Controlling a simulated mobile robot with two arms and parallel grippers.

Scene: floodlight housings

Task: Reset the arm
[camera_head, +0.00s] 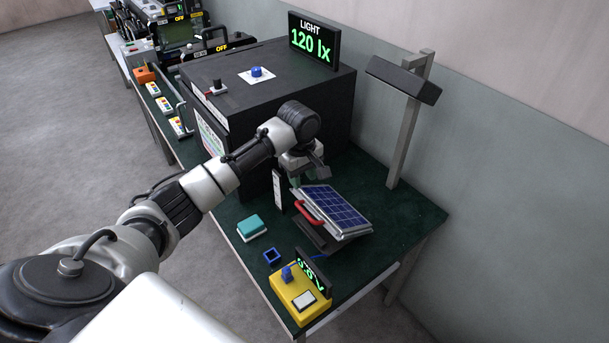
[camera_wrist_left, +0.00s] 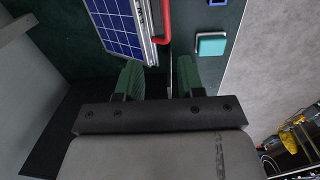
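My left arm reaches in from the left, and its gripper (camera_head: 306,178) is over the green table beside the black box. In the left wrist view the two green fingers (camera_wrist_left: 160,80) stand apart with a gap between them, and I see no object clamped there. A blue solar panel (camera_head: 334,207) with a red handle (camera_head: 309,213) rests tilted just in front of the gripper; the panel (camera_wrist_left: 115,25) also shows beyond the fingers in the wrist view. I cannot tell whether the fingers touch the panel's frame. My right gripper is not in view.
A large black box (camera_head: 262,95) bears a "120 lx" display (camera_head: 314,41). A lamp post (camera_head: 408,125) stands at the right. A teal block (camera_head: 252,228), a small blue square ring (camera_head: 272,256) and a yellow control box (camera_head: 298,300) lie near the table's front.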

